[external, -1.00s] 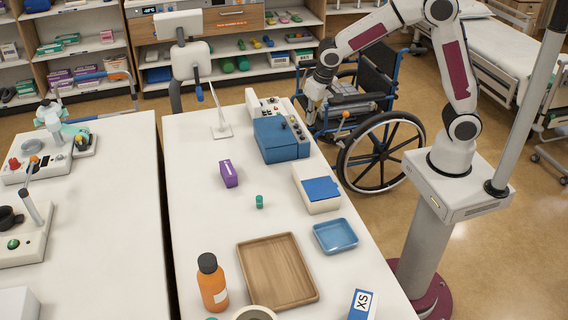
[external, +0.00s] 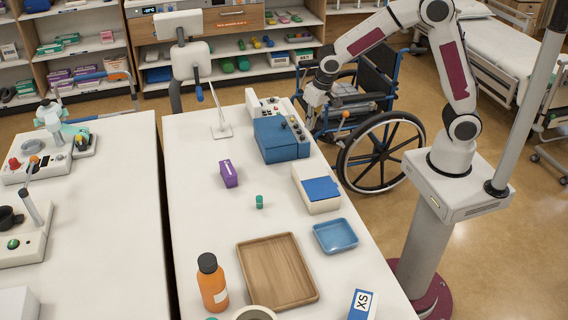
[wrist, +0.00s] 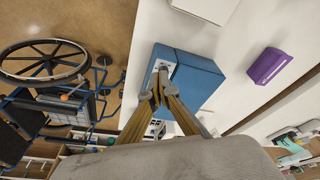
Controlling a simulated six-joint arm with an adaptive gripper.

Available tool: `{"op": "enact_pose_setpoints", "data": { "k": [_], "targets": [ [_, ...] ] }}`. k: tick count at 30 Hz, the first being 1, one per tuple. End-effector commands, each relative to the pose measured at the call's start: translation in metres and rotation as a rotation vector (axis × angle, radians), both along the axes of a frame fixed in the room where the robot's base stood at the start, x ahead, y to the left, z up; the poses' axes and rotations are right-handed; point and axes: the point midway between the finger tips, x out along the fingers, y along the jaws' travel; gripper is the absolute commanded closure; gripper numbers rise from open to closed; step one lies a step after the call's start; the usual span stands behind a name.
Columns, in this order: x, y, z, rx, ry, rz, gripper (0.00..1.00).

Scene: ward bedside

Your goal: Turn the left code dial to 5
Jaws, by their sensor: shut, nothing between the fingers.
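The blue box (external: 278,142) stands at the far right of the white table, with a light panel of small dials (external: 297,128) along its right side. The dial numbers are too small to read. My gripper (external: 316,113) is just right of that panel in the external view. In the wrist view, the blue box (wrist: 200,80) shows beyond my gripper (wrist: 158,92), whose two fingers meet at the tips over the panel end. The fingers are shut with nothing between them. They partly hide the panel, and I cannot tell whether they touch a dial.
A white device (external: 264,106) stands just behind the blue box. A purple box (external: 229,174), a green-capped vial (external: 259,202) and a white box with a blue top (external: 318,190) are nearer on the table. A wheelchair (external: 375,130) stands beyond the right edge.

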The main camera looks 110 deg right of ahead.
Motion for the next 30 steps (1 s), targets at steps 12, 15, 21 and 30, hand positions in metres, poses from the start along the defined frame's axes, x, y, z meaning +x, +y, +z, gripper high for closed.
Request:
{"op": "enact_pose_setpoints", "data": {
  "k": [12,15,21,30],
  "targets": [
    [0.0,0.0,-0.038,0.001,0.003,0.0,1.0],
    [-0.001,0.0,-0.043,0.0,0.001,0.0,1.0],
    [0.0,0.0,-0.048,0.0,0.002,0.001,1.0],
    [0.0,0.0,-0.049,0.0,0.001,0.0,1.0]
  ]
}}
